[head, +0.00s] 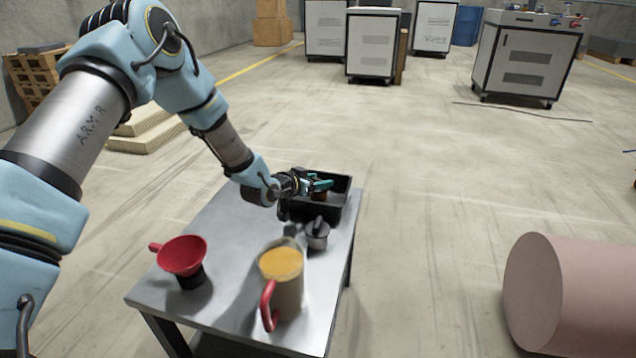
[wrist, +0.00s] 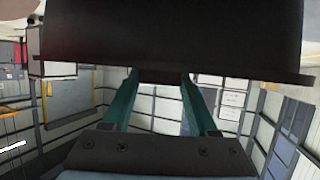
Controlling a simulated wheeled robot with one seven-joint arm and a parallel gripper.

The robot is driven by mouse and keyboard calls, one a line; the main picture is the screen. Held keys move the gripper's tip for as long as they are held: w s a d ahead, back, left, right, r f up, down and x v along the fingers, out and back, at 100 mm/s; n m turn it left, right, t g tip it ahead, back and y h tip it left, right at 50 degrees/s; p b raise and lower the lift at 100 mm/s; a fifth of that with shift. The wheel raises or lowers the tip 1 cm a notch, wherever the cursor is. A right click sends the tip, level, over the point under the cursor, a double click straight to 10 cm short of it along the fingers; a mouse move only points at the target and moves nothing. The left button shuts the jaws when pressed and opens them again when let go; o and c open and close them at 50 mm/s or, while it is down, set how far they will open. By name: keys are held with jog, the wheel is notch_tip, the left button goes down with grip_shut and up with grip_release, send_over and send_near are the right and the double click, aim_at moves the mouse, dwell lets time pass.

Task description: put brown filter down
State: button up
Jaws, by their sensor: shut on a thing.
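My gripper (head: 318,184) reaches in from the left over the black bin (head: 296,213) on the metal table. Its teal fingers are shut on the brown filter (head: 319,197), of which only a small brown part shows below the fingers, at the bin. I cannot tell whether the filter touches the bin's floor. In the wrist view, the two teal fingers (wrist: 158,82) run up to a large dark shape across the top, which hides their tips. I cannot tell there what is filter and what is bin.
A red filter cone (head: 182,256) on a dark base stands at the table's left. A jug (head: 288,295) with orange-yellow contents and a red handle stands in front. A small grey metal pot (head: 317,236) stands close before the bin. Bare tabletop (head: 225,233) lies between the red cone and bin.

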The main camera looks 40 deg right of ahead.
jog(key=shift+f, duration=0.15)
jog(key=o, duration=1.4)
